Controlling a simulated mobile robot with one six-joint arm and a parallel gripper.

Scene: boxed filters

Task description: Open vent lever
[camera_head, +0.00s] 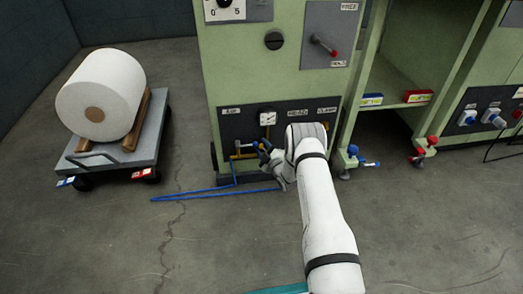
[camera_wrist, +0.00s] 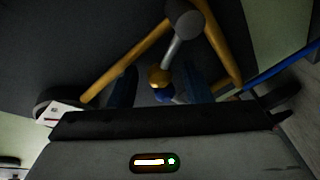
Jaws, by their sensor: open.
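In the wrist view a lever (camera_wrist: 174,55) with a grey shaft reaches from a dark round hub toward me, with a brass-coloured end and a blue tip. It looks like the vent lever, but I cannot read a label there. My gripper (camera_wrist: 161,90) is open, with one dark finger on each side of the lever's end; I cannot tell whether either touches it. In the head view my gripper (camera_head: 262,149) is at the low dark panel of the green machine, beside brass fittings (camera_head: 240,152). My arm hides part of this panel.
Yellow pipes (camera_wrist: 130,55) flank the lever. A gauge (camera_head: 267,118) sits above the fittings, and a red-tipped lever (camera_head: 325,46) is higher up. A blue hose (camera_head: 205,191) lies on the floor. A cart (camera_head: 120,150) with a white roll (camera_head: 101,88) stands left.

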